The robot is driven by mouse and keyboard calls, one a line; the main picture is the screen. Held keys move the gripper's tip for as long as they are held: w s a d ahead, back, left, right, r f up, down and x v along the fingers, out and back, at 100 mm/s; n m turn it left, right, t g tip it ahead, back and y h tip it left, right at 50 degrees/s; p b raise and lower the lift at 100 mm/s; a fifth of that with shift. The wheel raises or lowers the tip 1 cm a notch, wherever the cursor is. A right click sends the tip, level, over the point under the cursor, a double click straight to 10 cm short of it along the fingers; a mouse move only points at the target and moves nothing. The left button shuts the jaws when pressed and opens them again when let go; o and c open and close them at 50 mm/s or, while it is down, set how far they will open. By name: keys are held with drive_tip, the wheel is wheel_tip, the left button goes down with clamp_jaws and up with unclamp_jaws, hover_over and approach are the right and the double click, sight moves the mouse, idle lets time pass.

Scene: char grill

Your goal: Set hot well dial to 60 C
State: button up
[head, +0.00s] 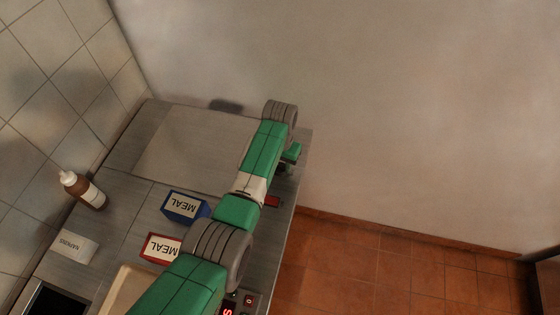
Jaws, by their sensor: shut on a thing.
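My green arm reaches over the counter from the bottom to its right front edge. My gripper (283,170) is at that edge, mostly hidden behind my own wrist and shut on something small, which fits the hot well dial. The dial itself is hidden, so its pointer and setting cannot be read. A small red display (272,201) shows at the front edge just below my gripper; its figures are too small to read. A flat grey metal panel (190,145), perhaps the hot well cover, lies to the left of my gripper.
A blue MEAL box (185,207) and a red MEAL box (162,248) stand left of my arm. A brown bottle (83,190) and a white napkins pack (73,246) are farther left. Another control panel (251,300) is at bottom. Open floor (400,270) lies right.

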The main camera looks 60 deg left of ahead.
sight(280, 165)
drive_tip(key=m+p, duration=0.1)
drive_tip(key=m, duration=0.4)
drive_tip(key=shift+m, duration=2.4)
drive_tip(key=o, duration=1)
wheel_tip(280, 165, up, 8)
drive_tip(key=shift+f+p, duration=0.1)
drive_tip(key=shift+p, duration=0.9)
